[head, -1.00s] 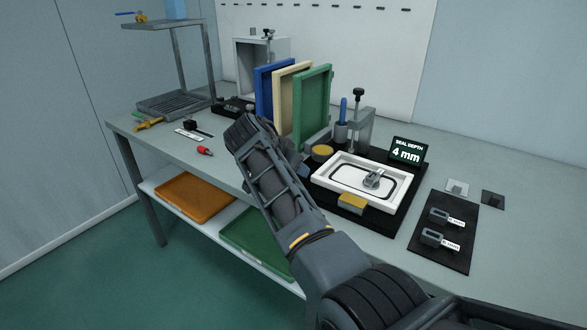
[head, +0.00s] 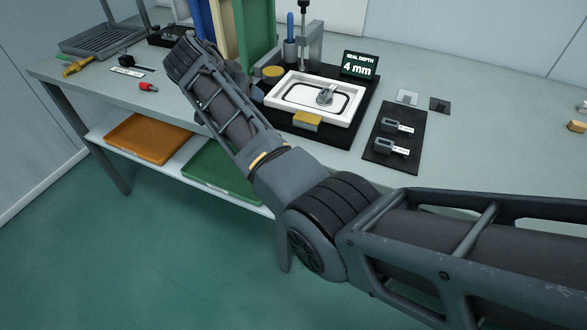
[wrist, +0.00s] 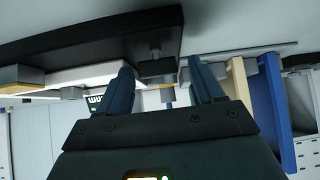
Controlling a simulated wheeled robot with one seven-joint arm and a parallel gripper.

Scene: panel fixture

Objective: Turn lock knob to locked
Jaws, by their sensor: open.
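A white frame (head: 284,85) with a dark oval seal line lies on a black base on the bench. A grey metal knob-like piece (head: 326,96) sits on it; I cannot tell whether this is the lock knob or how it is set. My gripper is hidden behind my arm in the head view. In the wrist view, which looks upside down, my gripper (wrist: 158,66) is open, with its two dark fingers apart. A dark block with a grey and tan stub (wrist: 160,70) shows between and beyond the fingertips; contact is not visible.
Blue, cream and green upright panels (head: 256,35) stand left of the fixture. A clamp post (head: 304,35) and a "SEAL DEPTH 4 mm" display (head: 360,65) stand behind it. A black mat (head: 394,140) with two labelled blocks lies to the right. The bench's right side is mostly clear.

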